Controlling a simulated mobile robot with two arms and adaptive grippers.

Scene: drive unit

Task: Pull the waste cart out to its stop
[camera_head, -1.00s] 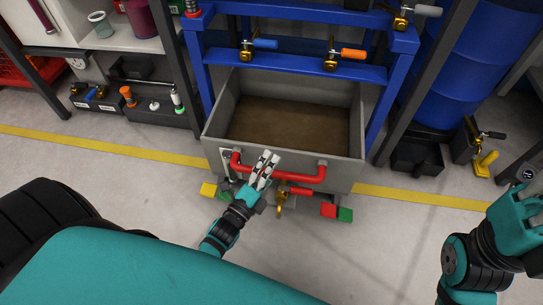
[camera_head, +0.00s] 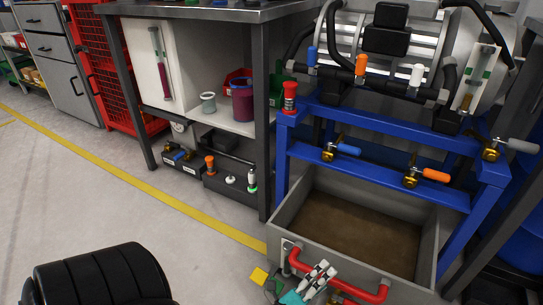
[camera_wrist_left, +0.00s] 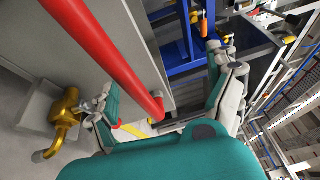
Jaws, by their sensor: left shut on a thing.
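The waste cart (camera_head: 342,266) is a grey open-topped bin with brown contents, under the blue frame at the lower right of the head view. Its red handle (camera_head: 362,292) runs across its front face. My left gripper (camera_head: 318,281) is shut on the handle near its left end; the bottom edge of the head view cuts off the arm. In the left wrist view the red bar (camera_wrist_left: 100,45) passes between the fingers, in front of the grey cart front (camera_wrist_left: 35,55). A brass valve (camera_wrist_left: 66,112) shows beside one finger. My right gripper is out of view.
The blue frame (camera_head: 405,150) stands over the cart, with blue- and orange-handled valves on its crossbar. A bench with a shelf and small bins (camera_head: 180,160) stands to the left. A yellow floor line (camera_head: 170,200) crosses clear floor in front.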

